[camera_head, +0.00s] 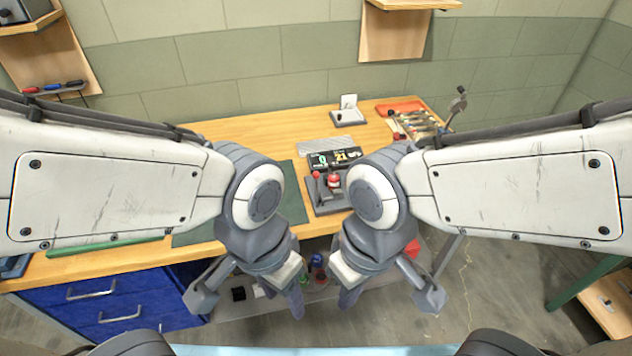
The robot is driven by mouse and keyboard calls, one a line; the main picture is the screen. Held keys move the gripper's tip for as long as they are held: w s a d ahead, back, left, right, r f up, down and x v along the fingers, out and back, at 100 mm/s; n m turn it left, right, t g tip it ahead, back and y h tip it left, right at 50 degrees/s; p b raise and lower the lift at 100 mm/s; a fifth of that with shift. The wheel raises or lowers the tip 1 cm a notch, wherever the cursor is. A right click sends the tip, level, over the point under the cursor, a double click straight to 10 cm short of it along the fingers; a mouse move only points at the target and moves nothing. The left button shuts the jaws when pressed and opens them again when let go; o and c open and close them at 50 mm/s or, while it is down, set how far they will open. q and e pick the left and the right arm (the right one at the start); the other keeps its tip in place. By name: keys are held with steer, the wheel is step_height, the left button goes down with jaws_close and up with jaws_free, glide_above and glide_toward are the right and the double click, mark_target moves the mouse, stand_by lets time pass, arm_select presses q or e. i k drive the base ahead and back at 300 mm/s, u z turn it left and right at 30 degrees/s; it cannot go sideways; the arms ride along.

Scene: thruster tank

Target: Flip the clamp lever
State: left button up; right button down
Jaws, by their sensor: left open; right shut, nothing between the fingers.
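On the wooden table, between my two arms, a dark grey base plate (328,207) carries a small fixture with red parts. A red ball-tipped lever (316,175) stands at its left, and a red part (333,181) sits beside it; which of them is the clamp lever is hard to tell at this size. My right arm hides the fixture's right side. My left gripper (295,300) hangs in front of the table edge, open and empty, apart from the fixture. My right gripper (348,298) hangs likewise to its right, shut and empty.
A black display box (335,158) with lit digits stands behind the fixture. A green mat (200,236) lies left, partly hidden. A white card stand (348,112) and a tool tray (410,118) are at the back. Blue drawers (100,300) and a low shelf sit under the tabletop.

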mark_target(316, 175)
steer(key=u, duration=0.35)
steer(key=i, duration=0.9)
steer(key=u, duration=0.05)
